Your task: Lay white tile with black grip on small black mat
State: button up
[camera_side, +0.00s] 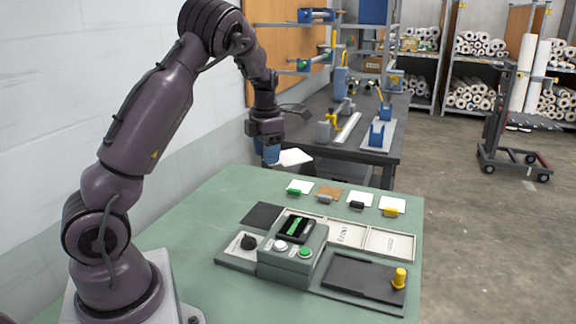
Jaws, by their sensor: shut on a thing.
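My gripper (269,156) is high over the far left of the green table, shut on what looks like a white tile (296,157). Its fingers hide the grip, so I cannot tell the grip's colour. A white tile with a black grip (361,199) lies on the table in the back row, to the right of my gripper and below it in the picture. The small black mat (262,215) lies flat and bare on the table, left of the row and behind the press.
The row also holds a white tile with green grip (302,185), a brown one with grey grip (330,192) and a white one with yellow grip (393,204). The grey press (290,265) stands mid-table. A shallow tray (390,243) and a dark plate with yellow knob (355,279) are right of it.

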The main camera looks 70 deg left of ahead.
jog(key=s+a+r+n, duration=0.2)
jog(key=a+n, duration=0.4)
jog(key=n, duration=0.2)
send_over(255, 225)
notch_tip(255, 225, down, 16)
jog(key=shift+w+a+f, duration=0.1)
jog(key=shift+f, duration=2.35)
jog(key=shift+f, duration=0.1)
jog(key=shift+f, duration=0.6)
jog(key=shift+f, duration=0.65)
jog(key=o, duration=1.5)
